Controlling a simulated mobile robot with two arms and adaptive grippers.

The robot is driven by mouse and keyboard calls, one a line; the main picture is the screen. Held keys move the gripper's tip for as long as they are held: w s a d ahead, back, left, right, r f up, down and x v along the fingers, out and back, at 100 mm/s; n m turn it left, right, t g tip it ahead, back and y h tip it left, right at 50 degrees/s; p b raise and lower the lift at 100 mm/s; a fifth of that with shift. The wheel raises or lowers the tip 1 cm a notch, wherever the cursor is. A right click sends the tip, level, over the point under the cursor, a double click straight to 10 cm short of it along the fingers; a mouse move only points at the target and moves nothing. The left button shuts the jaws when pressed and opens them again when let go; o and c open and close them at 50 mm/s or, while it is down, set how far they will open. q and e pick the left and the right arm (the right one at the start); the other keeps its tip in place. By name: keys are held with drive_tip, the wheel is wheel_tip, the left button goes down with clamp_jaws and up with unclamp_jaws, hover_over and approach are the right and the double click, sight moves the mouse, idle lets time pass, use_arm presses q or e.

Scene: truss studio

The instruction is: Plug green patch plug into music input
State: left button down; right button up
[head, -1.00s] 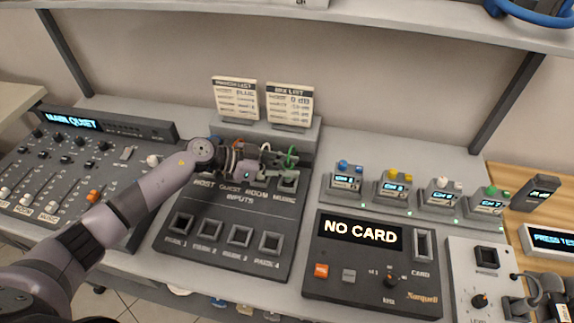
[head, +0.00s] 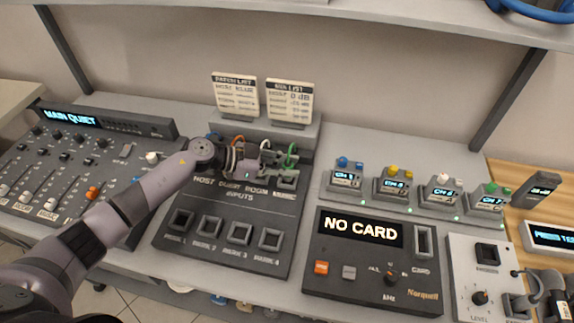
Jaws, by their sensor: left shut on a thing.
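The green patch plug (head: 291,158), with its green cable loop, is at the tip of my left gripper (head: 279,166). The gripper is shut on it, and the fingers hide much of the plug's body. The plug is above the MUSIC input (head: 287,182), at the right end of the inputs row on the dark patch panel (head: 222,262). I cannot tell whether the plug's tip is in the socket.
Orange and white cables (head: 265,145) stand close beside my gripper. Two list cards (head: 290,101) stand behind the panel. Four empty-looking sockets (head: 240,234) line its front. A NO CARD unit (head: 375,262) is to the right, the mixer (head: 75,165) to the left.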

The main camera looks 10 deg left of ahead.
use_arm(q)
drive_tip(key=shift+f, duration=0.35)
drive_tip(key=c, duration=1.7)
unclamp_jaws()
drive_tip(key=shift+p+v, duration=1.6)
drive_tip(key=shift+v, duration=1.3)
drive_tip(key=shift+p+v, duration=1.05)
drive_tip(key=shift+v, duration=1.6)
drive_tip(key=shift+s+f, duration=0.1)
